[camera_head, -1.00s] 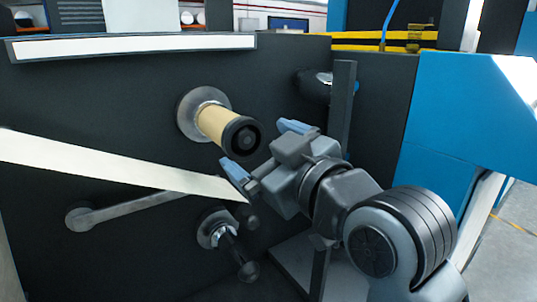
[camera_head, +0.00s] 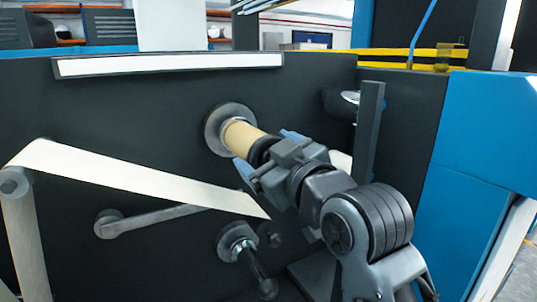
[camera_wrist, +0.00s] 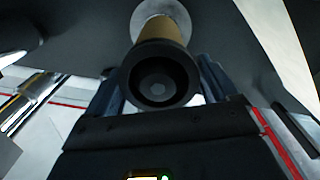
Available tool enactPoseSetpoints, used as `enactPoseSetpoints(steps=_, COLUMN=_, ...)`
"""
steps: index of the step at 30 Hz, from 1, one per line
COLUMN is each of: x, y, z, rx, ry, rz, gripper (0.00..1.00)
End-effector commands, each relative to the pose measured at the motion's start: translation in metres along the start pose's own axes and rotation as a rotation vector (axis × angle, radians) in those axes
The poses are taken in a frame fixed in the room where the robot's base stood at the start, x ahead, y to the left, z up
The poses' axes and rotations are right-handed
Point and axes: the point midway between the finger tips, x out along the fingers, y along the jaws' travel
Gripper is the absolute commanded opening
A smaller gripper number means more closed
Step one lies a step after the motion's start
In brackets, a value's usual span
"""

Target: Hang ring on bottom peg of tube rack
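A black ring (camera_wrist: 135,85) sits at the outer end of a tan tube on a spindle of the dark machine panel. In the head view the ring (camera_head: 261,150) is partly covered by my gripper (camera_head: 267,152). My gripper is open, with its blue-grey fingers on either side of the ring. In the wrist view the ring lies between the fingers of my gripper (camera_wrist: 160,88); whether they touch it is unclear. The tube rack appears to be the dark upright post (camera_head: 369,130) on the right; its bottom peg is hidden behind my arm.
The tan tube (camera_head: 240,137) runs back to a round grey flange. A white web (camera_head: 130,175) slopes across the panel. A bare spindle (camera_head: 255,265) sticks out below the ring. A blue machine body (camera_head: 460,170) stands at the right.

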Motion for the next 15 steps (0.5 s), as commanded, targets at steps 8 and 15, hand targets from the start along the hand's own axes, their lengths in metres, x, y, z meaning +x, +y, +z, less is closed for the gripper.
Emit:
enactPoseSetpoints(steps=8, x=-0.0002, y=0.0001, z=0.0001, rx=0.0, ry=0.0, rz=0.0, gripper=0.6)
enactPoseSetpoints(steps=15, x=-0.001, y=0.0001, z=0.0001, rx=0.0, ry=0.0, rz=0.0, gripper=0.49)
